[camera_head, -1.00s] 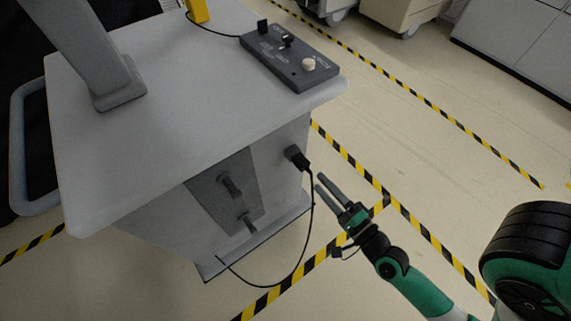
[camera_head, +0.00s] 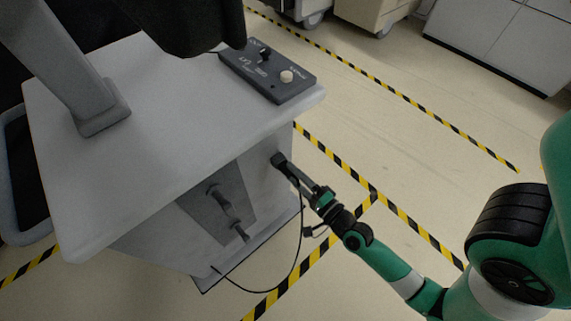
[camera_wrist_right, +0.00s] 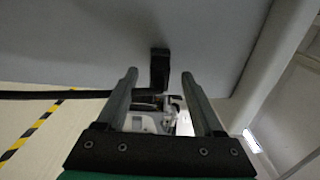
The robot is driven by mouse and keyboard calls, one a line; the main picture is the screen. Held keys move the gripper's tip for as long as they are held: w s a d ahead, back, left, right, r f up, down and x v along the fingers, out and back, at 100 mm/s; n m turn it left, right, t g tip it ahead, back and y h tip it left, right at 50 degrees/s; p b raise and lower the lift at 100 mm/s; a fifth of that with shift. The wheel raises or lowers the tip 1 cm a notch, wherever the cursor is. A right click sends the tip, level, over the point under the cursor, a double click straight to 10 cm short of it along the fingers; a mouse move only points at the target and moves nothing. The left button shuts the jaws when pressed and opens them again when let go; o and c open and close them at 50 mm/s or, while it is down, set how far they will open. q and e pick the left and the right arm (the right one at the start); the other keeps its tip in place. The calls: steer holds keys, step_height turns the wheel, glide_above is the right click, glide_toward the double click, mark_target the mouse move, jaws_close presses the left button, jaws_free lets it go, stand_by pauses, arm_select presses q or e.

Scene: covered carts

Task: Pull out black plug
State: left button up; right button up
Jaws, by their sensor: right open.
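The black plug (camera_head: 278,158) sits in the right-hand side face of the grey cart (camera_head: 120,140). A thin black cable hangs from it in a loop to the cart's lower front. My right gripper (camera_head: 291,173) is at the plug, its fingers pointing at the cart face. In the right wrist view the black plug (camera_wrist_right: 160,68) stands between the two open fingertips of the right gripper (camera_wrist_right: 160,78), with a gap visible on each side. Whether the fingers reach past the plug's end is hard to tell. My left gripper is not in view.
A dark control box (camera_head: 268,72) with knobs lies on the cart top. A recessed panel with handles (camera_head: 217,203) is on the cart's front. A large dark shape (camera_head: 195,25) covers part of the top. The floor right of the cart is clear, with yellow-black tape.

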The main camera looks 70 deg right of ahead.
steer(key=shift+x, duration=1.05)
jaws_close()
stand_by(0.4)
stand_by(1.1)
steer(key=shift+s, duration=0.1)
steer(key=shift+b+v, duration=0.95)
steer(key=shift+v, duration=2)
